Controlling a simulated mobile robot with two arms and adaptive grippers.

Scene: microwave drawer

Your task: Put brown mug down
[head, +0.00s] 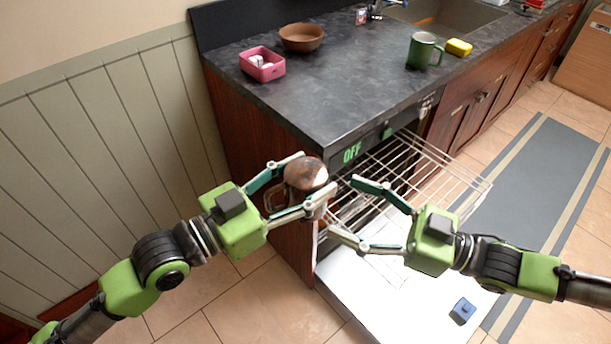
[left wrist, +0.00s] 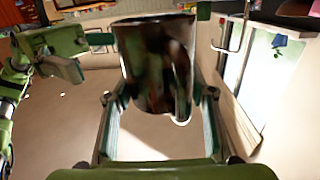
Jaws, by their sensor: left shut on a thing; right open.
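The brown mug (head: 306,172) has a mottled, shiny surface. My left gripper (head: 308,178) is shut on it and holds it in the air, just off the front corner of the counter and beside the pulled-out wire rack (head: 440,165). In the left wrist view the mug (left wrist: 150,62) sits between the two fingers, with its handle toward the camera. My right gripper (head: 345,207) is open and empty, to the right of the mug, its fingertips pointing at it and apart from it, over the rack.
The dark countertop (head: 345,85) holds a pink container (head: 262,66), a brown bowl (head: 301,38), a green mug (head: 421,51) and a yellow sponge (head: 459,47). Its front middle is clear. The lowered white door (head: 400,315) carries a small blue block (head: 463,311).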

